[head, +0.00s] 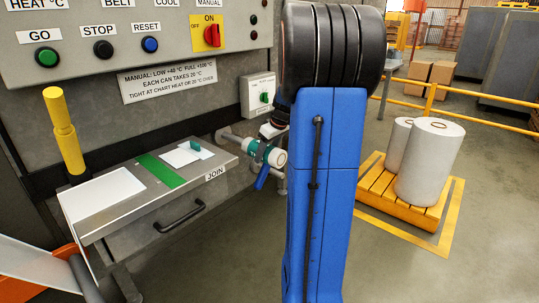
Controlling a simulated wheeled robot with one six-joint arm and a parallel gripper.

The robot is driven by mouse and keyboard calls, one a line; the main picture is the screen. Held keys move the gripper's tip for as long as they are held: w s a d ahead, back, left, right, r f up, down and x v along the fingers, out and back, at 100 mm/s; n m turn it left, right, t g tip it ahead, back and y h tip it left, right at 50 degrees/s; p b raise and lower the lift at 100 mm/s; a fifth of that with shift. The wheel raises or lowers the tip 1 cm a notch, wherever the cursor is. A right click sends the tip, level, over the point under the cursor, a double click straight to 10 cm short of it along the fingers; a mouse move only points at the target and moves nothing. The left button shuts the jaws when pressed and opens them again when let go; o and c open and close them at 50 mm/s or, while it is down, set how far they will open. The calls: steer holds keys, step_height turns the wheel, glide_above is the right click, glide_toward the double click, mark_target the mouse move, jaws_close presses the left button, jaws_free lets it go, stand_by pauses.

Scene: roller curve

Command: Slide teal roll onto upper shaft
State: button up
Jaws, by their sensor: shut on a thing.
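A small teal roll (256,151) with pale ends is beside the machine wall, left of my blue arm. My gripper (266,160) is shut on it; a blue finger shows below and the dark wrist above. The arm hides part of the gripper. A grey shaft (229,138) stands out from the machine at the roll's left end, seemingly the upper one. I cannot tell whether the roll is around the shaft or only in front of its end. Another grey bar (279,180) shows lower down, partly hidden.
A bench marked JOIN (212,170) stands left, with white sheets, a green strip (161,170) and a yellow-topped post (63,130). A switch box (258,94) is above the roll.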

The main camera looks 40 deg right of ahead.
mark_target(241, 139)
steer(key=shift+w+a, duration=0.2)
steer(key=shift+w, duration=2.25)
steer(key=shift+w+a, duration=0.15)
steer(key=shift+w, duration=2.35)
steer(key=shift+w+a, duration=0.2)
steer(key=shift+w, duration=2.25)
steer(key=o, duration=1.5)
steer(key=shift+r, duration=0.1)
steer(key=v, duration=1.7)
steer(key=shift+a+r, duration=0.1)
steer(key=shift+r, duration=0.05)
